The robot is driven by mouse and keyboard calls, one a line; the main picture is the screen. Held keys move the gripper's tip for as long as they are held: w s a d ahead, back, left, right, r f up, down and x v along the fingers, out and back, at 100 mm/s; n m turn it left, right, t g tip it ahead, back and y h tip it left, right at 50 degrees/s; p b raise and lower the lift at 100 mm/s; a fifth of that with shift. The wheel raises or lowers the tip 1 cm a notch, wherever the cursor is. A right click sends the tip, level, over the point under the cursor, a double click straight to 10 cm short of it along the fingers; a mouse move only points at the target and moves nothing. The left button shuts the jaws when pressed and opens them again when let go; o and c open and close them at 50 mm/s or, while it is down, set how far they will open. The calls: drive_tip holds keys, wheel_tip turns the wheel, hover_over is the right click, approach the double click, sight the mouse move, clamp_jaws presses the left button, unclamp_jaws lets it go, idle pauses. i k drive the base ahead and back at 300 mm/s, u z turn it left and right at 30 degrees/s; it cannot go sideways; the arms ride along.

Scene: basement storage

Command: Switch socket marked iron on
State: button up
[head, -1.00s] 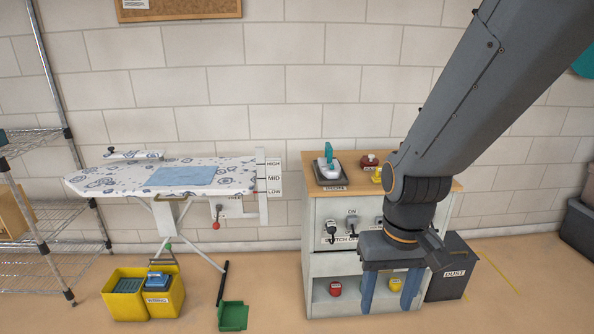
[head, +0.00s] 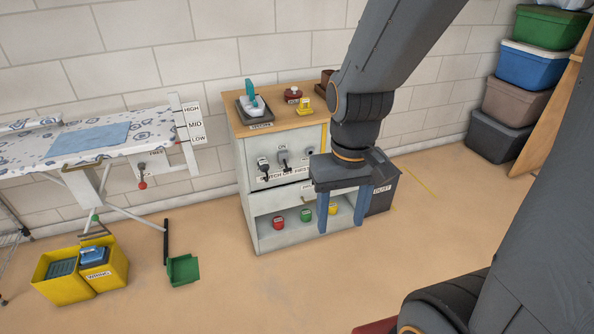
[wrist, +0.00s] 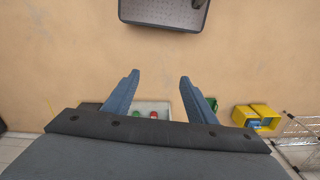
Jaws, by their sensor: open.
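The pale cabinet (head: 247,185) stands against the wall, with a row of dark plugs or switches on its upper front. One is at the left (head: 263,167), one in the middle (head: 284,158) under the word ON, and one at the right (head: 309,153), beside my arm. I cannot read which socket is marked iron. A white iron with a teal handle (head: 251,101) sits on a dark tray on the cabinet top. My gripper (head: 341,228) is open and empty, fingers pointing down, in front of the cabinet's right side. In the wrist view its fingers (wrist: 159,80) are spread above the floor.
Red, green and yellow items (head: 305,215) sit on the cabinet's low shelf. A dark dust bin (head: 382,187) stands to its right. The ironing board (head: 150,135), yellow bins (head: 62,286) and a green dustpan (head: 183,270) are to the left. Floor in front is clear.

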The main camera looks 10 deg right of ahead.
sight(287, 170)
drive_tip(key=z, duration=1.85)
drive_tip(key=k, duration=0.7)
drive_tip(key=u, duration=1.95)
drive_tip(key=i, duration=0.5)
drive_tip(key=u, duration=0.05)
